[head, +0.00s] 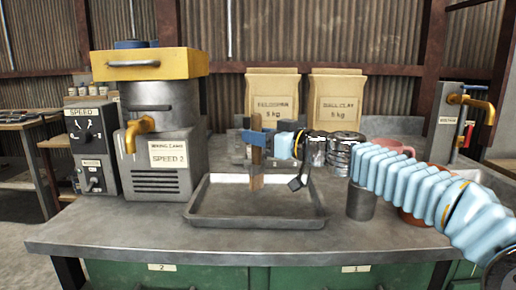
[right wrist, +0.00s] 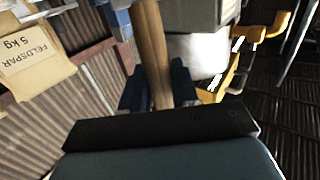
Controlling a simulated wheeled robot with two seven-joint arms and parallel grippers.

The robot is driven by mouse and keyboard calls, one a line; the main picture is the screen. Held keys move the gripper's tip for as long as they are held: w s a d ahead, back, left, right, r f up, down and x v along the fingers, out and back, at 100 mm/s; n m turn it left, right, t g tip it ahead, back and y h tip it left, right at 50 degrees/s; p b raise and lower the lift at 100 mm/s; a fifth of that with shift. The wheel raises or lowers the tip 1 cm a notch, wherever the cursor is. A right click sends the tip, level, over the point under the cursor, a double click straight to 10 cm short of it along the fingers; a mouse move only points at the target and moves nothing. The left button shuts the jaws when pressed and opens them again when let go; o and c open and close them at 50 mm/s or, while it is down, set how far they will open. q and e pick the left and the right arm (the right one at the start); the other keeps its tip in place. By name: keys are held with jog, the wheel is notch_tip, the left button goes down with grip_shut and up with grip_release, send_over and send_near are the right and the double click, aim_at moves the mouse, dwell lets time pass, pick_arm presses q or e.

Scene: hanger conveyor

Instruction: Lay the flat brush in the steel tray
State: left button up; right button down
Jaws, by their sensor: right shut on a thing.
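The flat brush (head: 257,182) is upright in the head view, its wooden handle running up through my right gripper (head: 260,139). That gripper is shut on the handle, which also shows in the right wrist view (right wrist: 152,45) between the dark fingers (right wrist: 159,92). The steel tray (head: 255,222) lies on the workbench, shallow and empty apart from the brush above it. The brush's lower end is over the back part of the tray floor; whether it touches is not clear. My left gripper is not in view.
A mixer with a yellow top (head: 150,65) and brass tap stands left of the tray, beside a speed control box (head: 90,150). Clay bags (head: 272,95) stand behind. Metal cans (head: 342,150), a grey cup (head: 360,203) and a reddish pot (head: 410,220) are to the right.

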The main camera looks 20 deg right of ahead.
aim_at(258, 164)
notch_tip(258, 164, down, 2)
jog(key=shift+w+f+b, duration=0.1)
jog(key=shift+f+b, duration=0.05)
jog(key=shift+b, duration=0.2)
jog(key=shift+f, duration=0.45)
jog(key=shift+f+b, duration=0.1)
jog(key=shift+b, duration=0.25)
jog(key=c, duration=0.8)
grip_release()
jog(key=shift+c, duration=0.2)
jog(key=shift+r+p, duration=0.3)
jog(key=shift+p, duration=0.05)
jog(key=b+v, duration=0.4)
jog(key=v, duration=0.8)
jog(key=shift+b, duration=0.3)
